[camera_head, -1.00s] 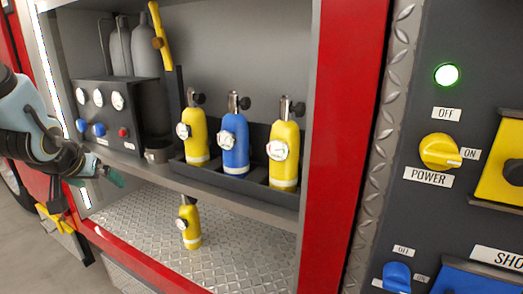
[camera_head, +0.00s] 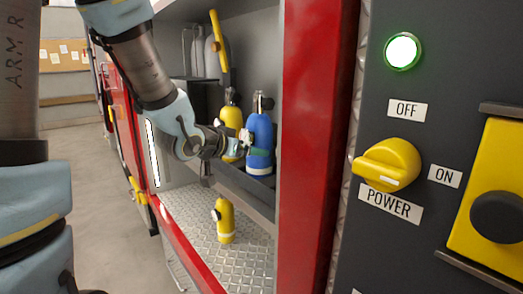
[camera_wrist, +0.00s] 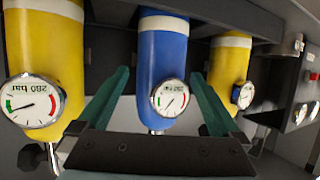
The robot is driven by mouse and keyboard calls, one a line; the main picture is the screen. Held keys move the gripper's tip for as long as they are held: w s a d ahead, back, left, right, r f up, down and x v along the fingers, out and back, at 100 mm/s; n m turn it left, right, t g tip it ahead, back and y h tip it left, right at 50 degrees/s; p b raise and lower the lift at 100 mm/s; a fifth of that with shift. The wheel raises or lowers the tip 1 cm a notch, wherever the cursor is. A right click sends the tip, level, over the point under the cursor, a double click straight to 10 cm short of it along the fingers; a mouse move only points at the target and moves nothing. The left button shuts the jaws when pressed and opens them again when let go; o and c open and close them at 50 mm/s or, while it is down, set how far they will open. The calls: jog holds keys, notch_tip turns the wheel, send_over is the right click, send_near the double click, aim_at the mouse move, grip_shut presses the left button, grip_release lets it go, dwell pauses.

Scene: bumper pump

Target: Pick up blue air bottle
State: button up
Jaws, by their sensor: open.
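The blue air bottle (camera_head: 260,146) stands upright in a dark rack on the upper shelf of the red cabinet. It also shows in the wrist view (camera_wrist: 162,60), upside down, with its round gauge facing the camera. My gripper (camera_head: 240,146) is in front of the rack at the blue bottle. In the wrist view its two green fingers (camera_wrist: 158,95) are open, one on each side of the blue bottle, with gaps between them and the bottle. In the head view the fingers are partly hidden by the wrist.
A yellow bottle (camera_head: 231,116) stands left of the blue one; another yellow bottle (camera_wrist: 45,60) stands on its other side. A yellow bottle (camera_head: 225,222) stands on the lower tread-plate floor. The red cabinet post (camera_head: 318,140) and control panel (camera_head: 400,245) are at right.

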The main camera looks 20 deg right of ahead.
jog(key=x, duration=0.6)
jog(key=shift+w+d+f+p, duration=0.15)
jog(key=shift+w+d+p, duration=0.05)
jog(key=shift+d+p, duration=0.15)
jog(key=shift+a, duration=0.1)
grip_shut()
dwell(0.6)
